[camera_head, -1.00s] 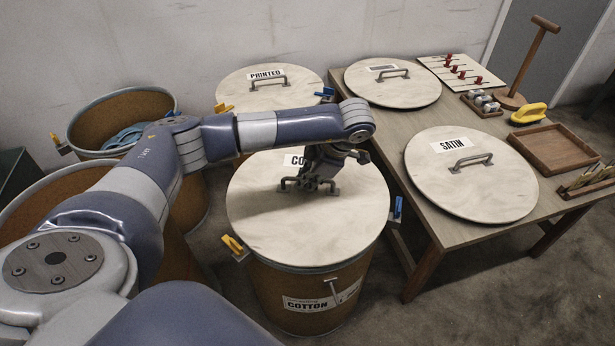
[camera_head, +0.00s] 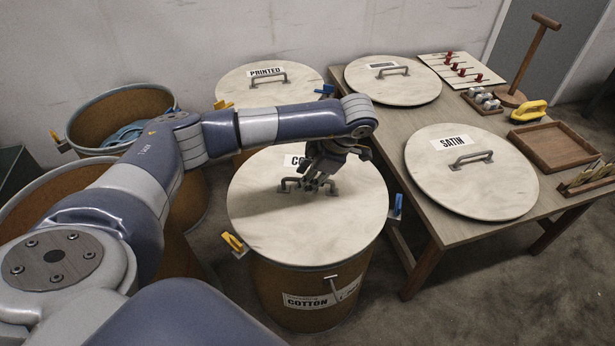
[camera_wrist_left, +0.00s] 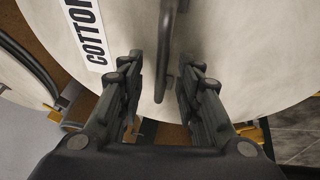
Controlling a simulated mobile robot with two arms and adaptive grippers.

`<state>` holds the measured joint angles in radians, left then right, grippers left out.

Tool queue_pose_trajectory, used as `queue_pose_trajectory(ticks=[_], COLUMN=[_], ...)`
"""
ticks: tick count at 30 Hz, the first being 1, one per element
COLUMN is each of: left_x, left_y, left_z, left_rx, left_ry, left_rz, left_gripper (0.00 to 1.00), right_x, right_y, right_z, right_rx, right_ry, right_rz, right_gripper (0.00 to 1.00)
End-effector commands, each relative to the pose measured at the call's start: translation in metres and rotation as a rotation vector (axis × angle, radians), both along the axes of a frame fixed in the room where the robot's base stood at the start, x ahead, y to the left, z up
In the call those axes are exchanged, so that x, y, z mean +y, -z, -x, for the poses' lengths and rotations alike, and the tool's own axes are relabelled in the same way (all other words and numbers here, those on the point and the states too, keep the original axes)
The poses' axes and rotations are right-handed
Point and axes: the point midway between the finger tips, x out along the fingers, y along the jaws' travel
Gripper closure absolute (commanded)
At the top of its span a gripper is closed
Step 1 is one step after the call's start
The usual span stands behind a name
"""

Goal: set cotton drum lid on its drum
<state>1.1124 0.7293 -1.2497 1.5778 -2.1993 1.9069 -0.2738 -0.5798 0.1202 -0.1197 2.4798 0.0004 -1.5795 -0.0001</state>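The round cotton lid (camera_head: 300,230) lies on top of the brown cotton drum (camera_head: 300,292), covering its opening. The lid has a white label starting with "CO" and a grey bar handle (camera_head: 331,190). In the left wrist view the lid (camera_wrist_left: 235,40) fills most of the picture, with its COTTON label (camera_wrist_left: 87,32) at upper left. My left gripper (camera_head: 318,186) is at the handle, above the lid. In the wrist view its fingers (camera_wrist_left: 163,85) are spread, with the handle bar (camera_wrist_left: 165,50) between them and gaps on both sides. My right gripper is not in view.
Clamps, one yellow (camera_head: 232,242) and one blue (camera_head: 398,205), sit at the cotton drum's sides. The table (camera_head: 420,230) at right holds the satin lid (camera_head: 470,185), another lid (camera_head: 393,88) and an empty wooden tray (camera_head: 553,146). The printed drum's lid (camera_head: 270,93) is behind.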

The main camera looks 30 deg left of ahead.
Motion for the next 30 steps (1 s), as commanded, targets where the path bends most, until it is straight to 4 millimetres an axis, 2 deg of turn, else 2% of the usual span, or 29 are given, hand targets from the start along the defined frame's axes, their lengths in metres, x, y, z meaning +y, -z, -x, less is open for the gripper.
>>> queue_pose_trajectory(ticks=[9,15,21,30], left_x=[-0.028,-0.040,-0.046,-0.047], left_y=[-0.062,-0.086,-0.100,-0.102], left_z=[-0.004,-0.005,-0.005,-0.004], left_rx=[-0.009,-0.007,-0.004,-0.002], left_ry=[0.004,0.003,0.001,0.001], left_rz=[0.000,0.000,0.001,0.001], left_gripper=[0.68,0.68,0.68,0.68], right_x=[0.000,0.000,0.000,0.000], right_y=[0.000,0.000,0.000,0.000], right_z=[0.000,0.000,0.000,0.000], right_rx=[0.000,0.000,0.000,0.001], right_ry=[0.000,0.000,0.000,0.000], right_rz=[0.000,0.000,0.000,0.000], right_gripper=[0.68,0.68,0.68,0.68])
